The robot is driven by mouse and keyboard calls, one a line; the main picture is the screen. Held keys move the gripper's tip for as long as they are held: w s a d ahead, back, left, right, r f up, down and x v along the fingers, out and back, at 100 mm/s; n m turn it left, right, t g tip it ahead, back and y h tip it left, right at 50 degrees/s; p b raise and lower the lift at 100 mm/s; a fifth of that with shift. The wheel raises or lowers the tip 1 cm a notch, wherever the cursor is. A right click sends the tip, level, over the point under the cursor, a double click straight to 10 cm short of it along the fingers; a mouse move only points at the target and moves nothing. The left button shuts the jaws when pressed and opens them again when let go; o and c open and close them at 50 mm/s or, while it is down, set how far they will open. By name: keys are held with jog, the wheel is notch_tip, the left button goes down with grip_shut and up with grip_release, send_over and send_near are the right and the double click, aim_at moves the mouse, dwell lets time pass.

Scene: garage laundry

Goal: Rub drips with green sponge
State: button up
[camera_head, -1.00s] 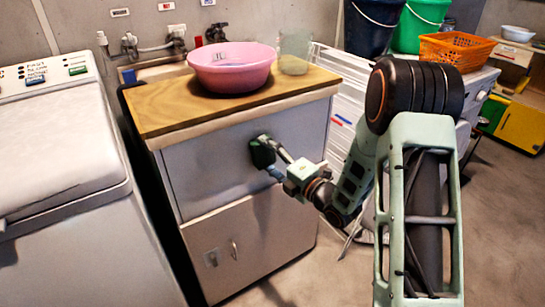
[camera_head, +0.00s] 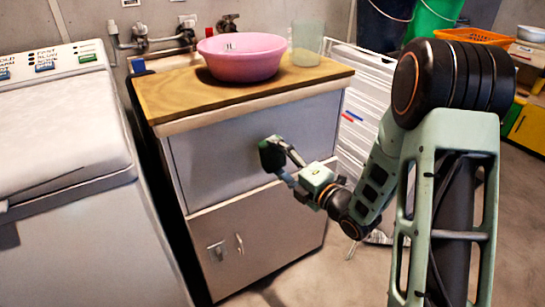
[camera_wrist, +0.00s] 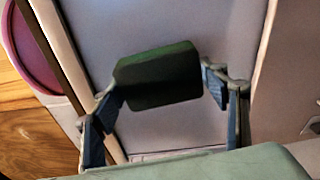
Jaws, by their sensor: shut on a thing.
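The green sponge (camera_head: 271,155) is a dark block held up against the grey upper front panel (camera_head: 222,150) of the cabinet. It also shows in the wrist view (camera_wrist: 158,76), between the two fingers. My gripper (camera_head: 281,160) is shut on the sponge, one finger at each end of it in the wrist view (camera_wrist: 160,95). The sponge is very close to the panel; I cannot tell for sure whether it touches. I can make out no clear drips on the panel; the part behind the sponge is hidden.
A pink basin (camera_head: 242,58) and a clear tumbler (camera_head: 306,45) stand on the wooden top (camera_head: 180,97). A white washer (camera_head: 60,160) stands close on the left. A white folded rack (camera_head: 345,110) is right of the cabinet. The lower door (camera_head: 275,222) has a handle.

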jog(key=shift+b+v, duration=0.35)
jog(key=shift+v, duration=0.65)
jog(key=shift+s, duration=0.1)
jog(key=shift+b+v, duration=0.45)
jog(key=shift+v, duration=1)
jog(key=shift+s+a, duration=0.15)
jog(key=shift+a, duration=0.05)
